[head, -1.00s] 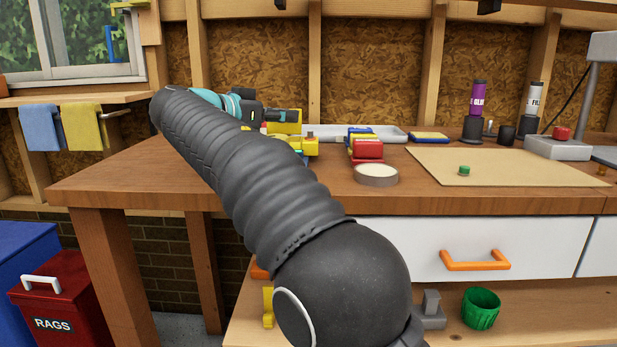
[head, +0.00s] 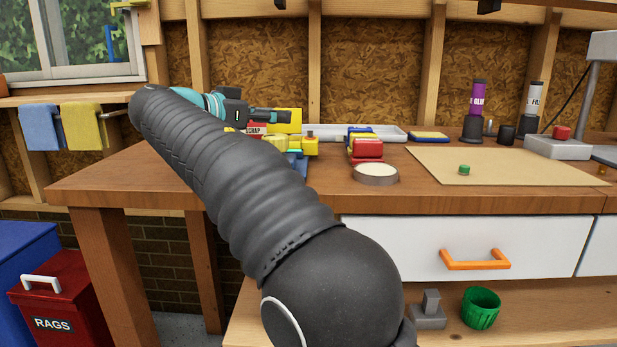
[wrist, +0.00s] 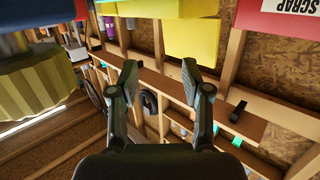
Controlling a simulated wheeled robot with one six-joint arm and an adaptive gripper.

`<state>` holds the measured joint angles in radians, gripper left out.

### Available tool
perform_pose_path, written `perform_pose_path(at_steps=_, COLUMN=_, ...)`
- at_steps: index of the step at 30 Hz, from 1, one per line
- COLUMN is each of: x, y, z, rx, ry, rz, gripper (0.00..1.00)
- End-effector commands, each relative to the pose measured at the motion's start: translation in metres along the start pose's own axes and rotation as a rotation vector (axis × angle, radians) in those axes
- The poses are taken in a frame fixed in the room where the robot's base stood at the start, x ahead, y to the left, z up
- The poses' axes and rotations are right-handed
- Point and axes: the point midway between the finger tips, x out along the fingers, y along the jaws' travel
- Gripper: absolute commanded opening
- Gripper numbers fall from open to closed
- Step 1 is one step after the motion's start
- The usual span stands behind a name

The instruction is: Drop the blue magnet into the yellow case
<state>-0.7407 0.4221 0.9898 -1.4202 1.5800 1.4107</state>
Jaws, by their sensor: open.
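My gripper (head: 286,116) is at the back left of the bench, beside a yellow block-like thing (head: 290,126). In the wrist view my gripper (wrist: 160,72) is open, with nothing between its fingers. A yellow box-shaped thing (wrist: 192,42) fills the top of that view, just past the fingertips. I cannot tell whether it is the yellow case. A low blue thing (head: 298,164) shows beside my arm on the bench, partly hidden. I cannot make out the blue magnet for sure.
A red thing labelled SCRAP (wrist: 285,14) is near the gripper. A stack of red, yellow and blue pieces (head: 366,150), a round pale-topped tin (head: 376,173) and a white tray (head: 385,131) stand to the right. A tan mat (head: 510,170) has much bare room.

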Motion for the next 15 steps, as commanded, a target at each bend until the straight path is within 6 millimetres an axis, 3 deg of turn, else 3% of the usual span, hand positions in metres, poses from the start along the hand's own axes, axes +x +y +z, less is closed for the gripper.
perform_pose_path(at_steps=9, x=-0.063, y=-0.001, z=0.0, rx=0.001, ry=0.001, rz=-0.002, gripper=0.48)
perform_pose_path(at_steps=15, x=-0.084, y=0.0, z=0.0, rx=0.001, ry=0.001, rz=-0.001, gripper=0.48)
